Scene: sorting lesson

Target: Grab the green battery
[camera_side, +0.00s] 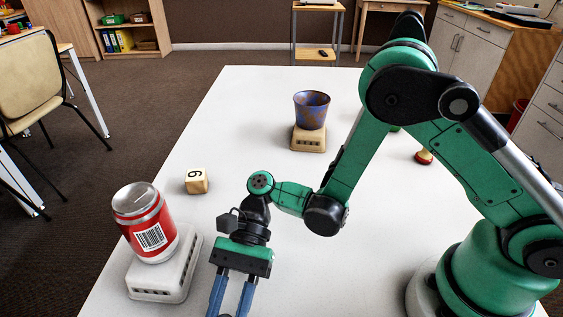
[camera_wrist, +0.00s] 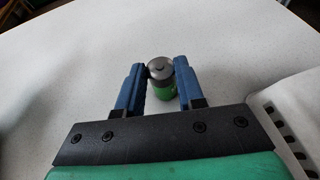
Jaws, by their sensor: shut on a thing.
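The green battery (camera_wrist: 161,90) shows in the wrist view, with a dark grey top and a green lower body. It stands between the two blue fingers of my gripper (camera_wrist: 160,72), which is shut on it. In the side view my gripper (camera_side: 232,296) points down at the bottom edge. Its fingertips are cut off there, and the battery is out of that view.
A red can (camera_side: 147,224) sits on a pale slotted block (camera_side: 160,280) left of my gripper. A numbered cube (camera_side: 196,181) lies behind. A purple and orange cup (camera_side: 311,109) sits on a beige block (camera_side: 308,140). A small red-based object (camera_side: 424,157) is partly behind my arm.

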